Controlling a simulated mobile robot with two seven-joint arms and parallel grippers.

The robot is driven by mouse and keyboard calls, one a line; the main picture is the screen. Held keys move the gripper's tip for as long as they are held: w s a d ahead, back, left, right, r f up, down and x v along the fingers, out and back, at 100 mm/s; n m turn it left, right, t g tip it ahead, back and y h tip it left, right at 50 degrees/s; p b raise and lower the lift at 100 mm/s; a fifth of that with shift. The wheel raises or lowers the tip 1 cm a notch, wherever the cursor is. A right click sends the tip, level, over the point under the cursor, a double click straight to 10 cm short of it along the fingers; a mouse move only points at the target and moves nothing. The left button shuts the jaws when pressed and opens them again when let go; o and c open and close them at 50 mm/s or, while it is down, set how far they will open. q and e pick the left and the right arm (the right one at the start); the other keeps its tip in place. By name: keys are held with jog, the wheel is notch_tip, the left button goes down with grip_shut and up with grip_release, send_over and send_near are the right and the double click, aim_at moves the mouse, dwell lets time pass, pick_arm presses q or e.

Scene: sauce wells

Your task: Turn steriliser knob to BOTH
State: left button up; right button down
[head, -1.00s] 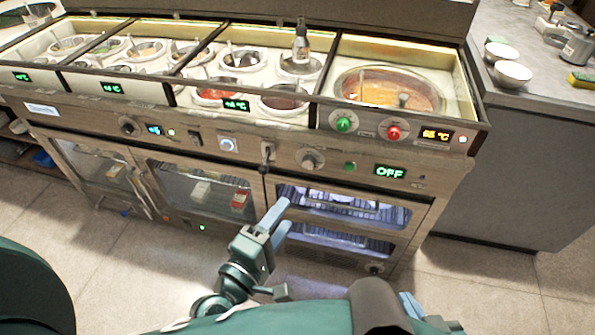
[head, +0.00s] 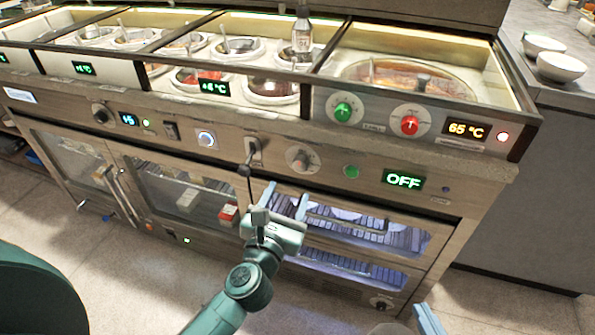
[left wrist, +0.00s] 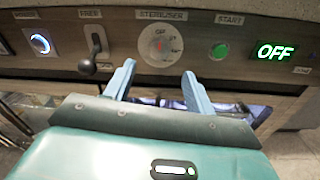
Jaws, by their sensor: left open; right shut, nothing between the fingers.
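The steriliser knob (head: 300,158) is a round, light grey dial on the front panel. My right gripper (head: 429,319) is shut at the bottom edge, partly cut off.
A black-handled lever (head: 247,165) hangs left of the knob, close to my left fingers. A green START button (head: 351,171) is to the right. Red and green knobs sit above. Steriliser doors with a bar handle (head: 360,228) lie below. Open floor lies in front.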

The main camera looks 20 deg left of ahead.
aim_at(300, 166)
pick_arm(q)
jog(key=w, duration=0.8)
jog(key=shift+w+b, duration=0.2)
jog(key=shift+b, duration=0.2)
pick_arm(e)
jog(key=shift+w+t, duration=0.2)
jog(key=shift+t, duration=0.1)
pick_arm(q)
jog(key=c, duration=1)
